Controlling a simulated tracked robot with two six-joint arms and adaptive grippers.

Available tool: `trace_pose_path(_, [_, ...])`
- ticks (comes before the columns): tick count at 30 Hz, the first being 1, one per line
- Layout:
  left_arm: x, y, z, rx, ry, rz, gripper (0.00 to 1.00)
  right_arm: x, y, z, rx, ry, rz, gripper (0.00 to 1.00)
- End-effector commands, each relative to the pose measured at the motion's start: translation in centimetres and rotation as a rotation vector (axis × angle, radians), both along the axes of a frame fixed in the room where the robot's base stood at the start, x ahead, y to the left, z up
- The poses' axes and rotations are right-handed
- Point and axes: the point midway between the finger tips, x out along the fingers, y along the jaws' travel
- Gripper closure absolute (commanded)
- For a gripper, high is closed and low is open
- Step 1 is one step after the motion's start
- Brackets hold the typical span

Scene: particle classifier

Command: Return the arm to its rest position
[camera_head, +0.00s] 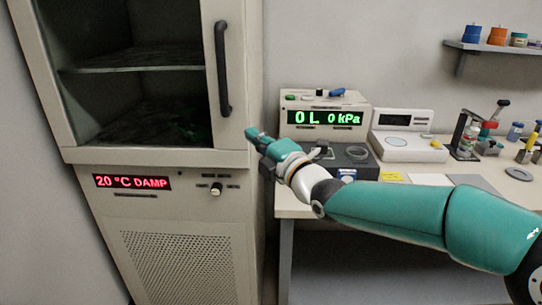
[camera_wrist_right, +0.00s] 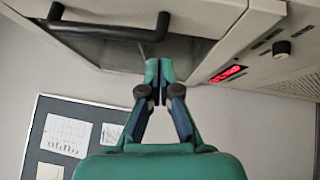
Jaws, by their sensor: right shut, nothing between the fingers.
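My right arm (camera_head: 390,212) reaches in from the right in the head view, and its gripper (camera_head: 253,134) is just in front of the right edge of the cabinet. In the right wrist view the gripper (camera_wrist_right: 159,68) is shut and empty, its fingertips together. It lies close to the cabinet door's lower edge, and I cannot tell if it touches. The dark door handle (camera_head: 222,68) is above the gripper in the head view and shows at the top of the wrist view (camera_wrist_right: 108,30). My left gripper is not in view.
The cabinet (camera_head: 190,158) stands at left, with a red display (camera_head: 132,182) reading "20 °C DAMP" and a knob (camera_head: 216,189). The bench (camera_head: 296,205) holds a gauge (camera_head: 325,118) reading "OL 0 kPa", a white scale (camera_head: 402,146) and several small items. A shelf (camera_head: 490,46) hangs upper right.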

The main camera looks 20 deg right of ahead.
Motion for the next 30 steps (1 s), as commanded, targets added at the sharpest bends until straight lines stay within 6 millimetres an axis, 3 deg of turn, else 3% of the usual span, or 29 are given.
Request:
trace_pose_path(7, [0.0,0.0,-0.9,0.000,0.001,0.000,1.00,-3.0,-1.7,-0.4,0.000,-0.002,0.003,1.00])
trace_pose_path(14, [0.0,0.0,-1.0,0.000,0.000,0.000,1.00,-3.6,-2.1,-0.6,-0.001,0.000,0.004,1.00])
trace_pose_path(17, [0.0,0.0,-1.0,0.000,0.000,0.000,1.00,-2.9,-2.0,-2.1,0.000,0.029,0.006,1.00])
trace_pose_path(20, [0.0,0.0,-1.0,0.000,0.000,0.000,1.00,-1.7,-1.6,-5.6,0.003,0.092,0.013,1.00])
trace_pose_path(23, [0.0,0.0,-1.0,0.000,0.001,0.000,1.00,-0.6,-0.7,-11.2,0.012,0.196,0.030,1.00])
trace_pose_path(26, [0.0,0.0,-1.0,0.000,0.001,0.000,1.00,-0.3,0.4,-18.4,0.043,0.339,0.042,1.00])
trace_pose_path(30, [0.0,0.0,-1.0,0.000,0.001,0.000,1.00,-1.9,2.0,-29.0,0.155,0.581,0.040,1.00])
